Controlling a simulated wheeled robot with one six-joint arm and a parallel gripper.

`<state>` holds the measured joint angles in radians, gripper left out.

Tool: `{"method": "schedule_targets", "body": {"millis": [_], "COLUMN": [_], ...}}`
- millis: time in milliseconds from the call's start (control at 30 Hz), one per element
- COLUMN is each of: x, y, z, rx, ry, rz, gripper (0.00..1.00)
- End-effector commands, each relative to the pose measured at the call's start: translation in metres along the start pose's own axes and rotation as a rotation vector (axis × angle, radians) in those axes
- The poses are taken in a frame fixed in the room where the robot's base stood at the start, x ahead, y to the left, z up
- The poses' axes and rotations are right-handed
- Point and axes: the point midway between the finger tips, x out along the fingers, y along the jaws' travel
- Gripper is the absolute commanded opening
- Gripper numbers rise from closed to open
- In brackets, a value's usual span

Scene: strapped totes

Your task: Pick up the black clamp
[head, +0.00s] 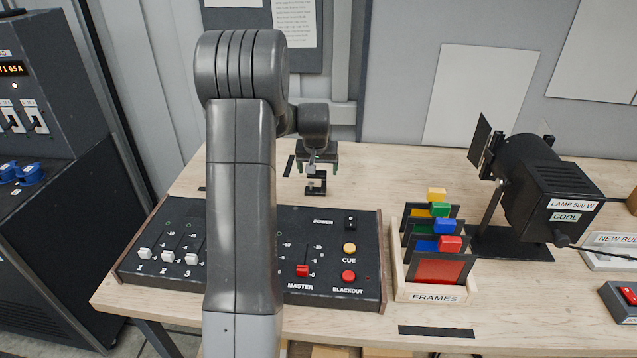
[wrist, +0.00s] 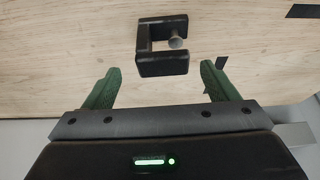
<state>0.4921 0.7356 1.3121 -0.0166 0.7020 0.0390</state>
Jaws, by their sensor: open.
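The black clamp (wrist: 163,68) is a small C-shaped piece with a pale round-headed screw, on the pale wooden table. In the wrist view it lies ahead of my gripper (wrist: 158,78), between the lines of the two green fingers. The fingers are spread apart and nothing is between them. In the head view the clamp (head: 316,184) shows just below my gripper (head: 318,168), behind the control desk. I cannot tell the exact gap between the fingertips and the clamp.
The control desk (head: 330,240) with sliders and buttons stands in front of the clamp. A wooden frames box (head: 432,291) with coloured-tab frames and a black lamp (head: 545,185) stand to the right. Black tape strips lie on the table. Bare table surrounds the clamp.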

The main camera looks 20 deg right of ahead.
Motion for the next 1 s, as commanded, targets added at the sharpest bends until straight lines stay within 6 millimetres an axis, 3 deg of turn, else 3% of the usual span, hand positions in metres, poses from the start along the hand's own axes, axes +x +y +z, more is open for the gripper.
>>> {"method": "schedule_targets", "body": {"millis": [500,800,1000], "x": [0.049,0.053,0.053], "y": [-0.004,-0.004,-0.004], "z": [0.000,0.001,0.001], "rx": [-0.001,0.000,0.000], "ry": [0.000,0.001,0.001], "rz": [0.000,0.000,0.000], "gripper": [0.80,0.80,0.41]}}
